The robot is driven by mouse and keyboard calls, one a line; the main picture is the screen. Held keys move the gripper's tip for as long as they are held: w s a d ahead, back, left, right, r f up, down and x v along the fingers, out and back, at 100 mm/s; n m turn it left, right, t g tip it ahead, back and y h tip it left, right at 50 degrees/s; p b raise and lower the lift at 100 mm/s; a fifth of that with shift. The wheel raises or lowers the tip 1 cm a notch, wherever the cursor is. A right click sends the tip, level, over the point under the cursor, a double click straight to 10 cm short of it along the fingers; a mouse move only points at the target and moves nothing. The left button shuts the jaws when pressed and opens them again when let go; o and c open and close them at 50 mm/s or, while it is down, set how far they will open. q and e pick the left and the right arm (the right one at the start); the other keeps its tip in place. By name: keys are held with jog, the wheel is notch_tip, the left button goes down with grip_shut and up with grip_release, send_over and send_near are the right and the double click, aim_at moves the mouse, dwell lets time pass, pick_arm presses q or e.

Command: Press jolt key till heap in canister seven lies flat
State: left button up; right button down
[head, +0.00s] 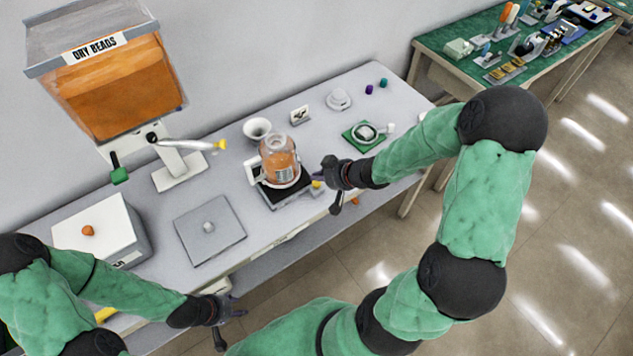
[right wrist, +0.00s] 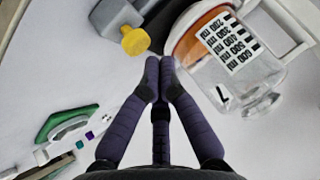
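Canister seven (head: 279,165) is a clear jar with a scale label and a black 7, partly filled with orange beads. It stands on a dark base (head: 287,191) in the middle of the bench. In the right wrist view the canister (right wrist: 238,62) is at upper right; I cannot tell how flat its heap is. A yellow key (right wrist: 135,40) sits on a grey block beside the base; it also shows in the head view (head: 316,184). My right gripper (right wrist: 160,64) is shut and empty, its tips just short of the key in that view. My left gripper (head: 236,309) hangs at the front edge; its fingers are unclear.
An orange hopper marked DRY BEADS (head: 120,85) stands at back left. A white box with an orange button (head: 88,230), a grey plate (head: 209,229), a funnel (head: 257,129) and a green-based item (head: 364,134) share the bench. A green-topped table (head: 480,45) stands beyond.

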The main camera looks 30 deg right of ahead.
aim_at(318, 184)
jog(key=shift+f, duration=0.1)
dwell(0.7)
jog(key=shift+f, duration=0.3)
jog(key=shift+f+b, duration=0.55)
jog(key=shift+f, duration=0.15)
dwell(1.0)
jog(key=shift+r, duration=0.15)
jog(key=shift+r+p, duration=1)
jog(key=shift+p, duration=0.35)
notch_tip(318, 184, up, 5)
jog(key=p, duration=0.5)
jog(key=shift+p, duration=0.35)
